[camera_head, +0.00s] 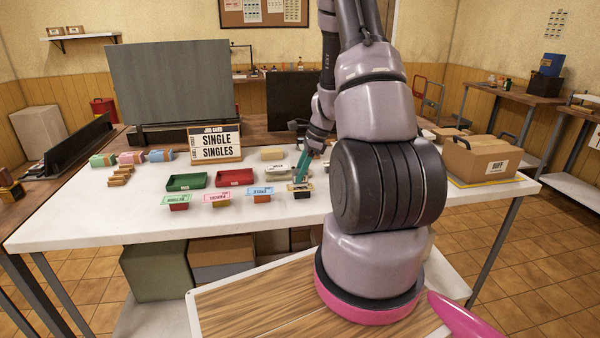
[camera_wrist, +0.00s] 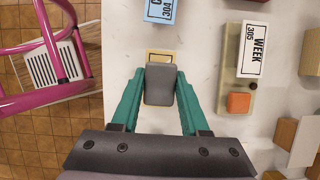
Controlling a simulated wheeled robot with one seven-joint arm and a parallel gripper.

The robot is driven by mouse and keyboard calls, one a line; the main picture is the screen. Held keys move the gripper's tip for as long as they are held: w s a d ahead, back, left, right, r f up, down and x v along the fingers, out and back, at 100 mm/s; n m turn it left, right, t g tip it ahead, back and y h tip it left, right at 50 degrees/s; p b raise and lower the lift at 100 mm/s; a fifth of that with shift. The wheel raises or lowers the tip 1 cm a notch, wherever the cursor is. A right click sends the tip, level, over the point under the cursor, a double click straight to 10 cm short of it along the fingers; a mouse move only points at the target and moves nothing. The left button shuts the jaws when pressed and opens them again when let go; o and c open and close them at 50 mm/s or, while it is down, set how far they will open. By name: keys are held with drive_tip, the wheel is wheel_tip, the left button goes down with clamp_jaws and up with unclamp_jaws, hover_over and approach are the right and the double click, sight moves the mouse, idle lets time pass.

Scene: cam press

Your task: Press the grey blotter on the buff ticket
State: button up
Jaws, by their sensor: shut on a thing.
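My gripper (camera_wrist: 161,100) is shut on the grey blotter (camera_wrist: 161,84), with one teal finger on each side of it. In the head view my gripper (camera_head: 304,168) points down at the near right part of the white table. The buff ticket (camera_wrist: 160,54) shows at the far edge of the blotter in the wrist view; the blotter hides most of it. The buff ticket also shows in the head view (camera_head: 299,187), below the fingertips. I cannot tell whether the blotter touches it.
A blue ticket (camera_head: 260,191), a pink ticket (camera_head: 217,197) and a green ticket (camera_head: 177,200) stand in a row to the left. Behind them are a green tray (camera_head: 187,183) and a red tray (camera_head: 234,178). A WEEK stamp piece (camera_wrist: 252,48) lies to the right in the wrist view.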

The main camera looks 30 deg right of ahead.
drive_tip(key=shift+f, duration=0.6)
idle(1.3)
drive_tip(key=shift+r, duration=3.55)
